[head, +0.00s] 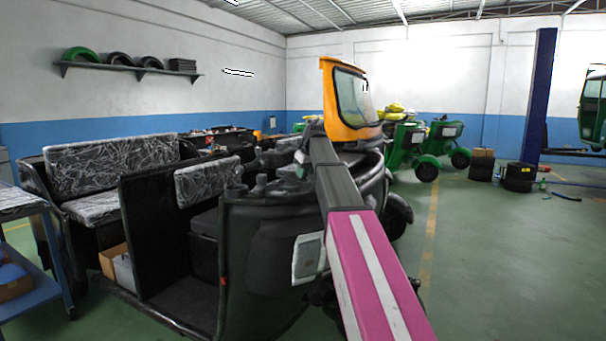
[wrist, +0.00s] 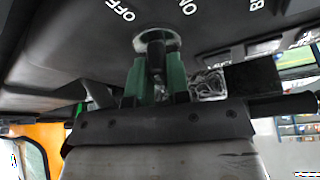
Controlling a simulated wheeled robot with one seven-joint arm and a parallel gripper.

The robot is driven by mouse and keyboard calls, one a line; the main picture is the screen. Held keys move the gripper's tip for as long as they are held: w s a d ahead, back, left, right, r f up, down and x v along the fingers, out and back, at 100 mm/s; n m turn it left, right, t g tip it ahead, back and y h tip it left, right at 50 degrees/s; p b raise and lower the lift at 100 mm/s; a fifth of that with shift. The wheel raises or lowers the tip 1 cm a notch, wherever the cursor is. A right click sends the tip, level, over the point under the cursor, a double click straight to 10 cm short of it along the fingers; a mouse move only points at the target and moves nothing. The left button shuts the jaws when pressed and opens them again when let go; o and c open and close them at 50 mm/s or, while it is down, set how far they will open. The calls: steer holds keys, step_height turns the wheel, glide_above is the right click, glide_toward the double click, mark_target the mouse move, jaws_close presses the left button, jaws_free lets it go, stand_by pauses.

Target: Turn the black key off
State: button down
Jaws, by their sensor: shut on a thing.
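The black key (wrist: 156,60) stands in a round silver lock ring (wrist: 156,38) on a dark dashboard panel (wrist: 60,45) in the wrist view. White lettering near the ring reads OFF and ON, upside down in this view, with a cut-off label at the right. My gripper (wrist: 156,76) has a green finger on each side of the key and is shut on it. Which mark the key points to I cannot tell. In the head view my arm reaches into the black rickshaw body (head: 265,250); the gripper and key are hidden there.
A black handlebar (wrist: 285,105) lies right of my gripper in the wrist view. A yellow windshield frame (head: 329,95) rises beyond my arm. A blue cart (head: 45,265) stands at the left, green vehicles (head: 405,145) behind.

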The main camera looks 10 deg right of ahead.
steer(key=shift+n+g+y, duration=0.6)
steer(key=shift+n+g, duration=0.1)
steer(key=shift+n, duration=1.5)
steer(key=c, duration=1.1)
jaws_free()
steer(key=v, duration=1)
steer(key=shift+s+d+r, duration=0.1)
steer(key=shift+d+r, duration=0.05)
steer(key=shift+r, duration=0.2)
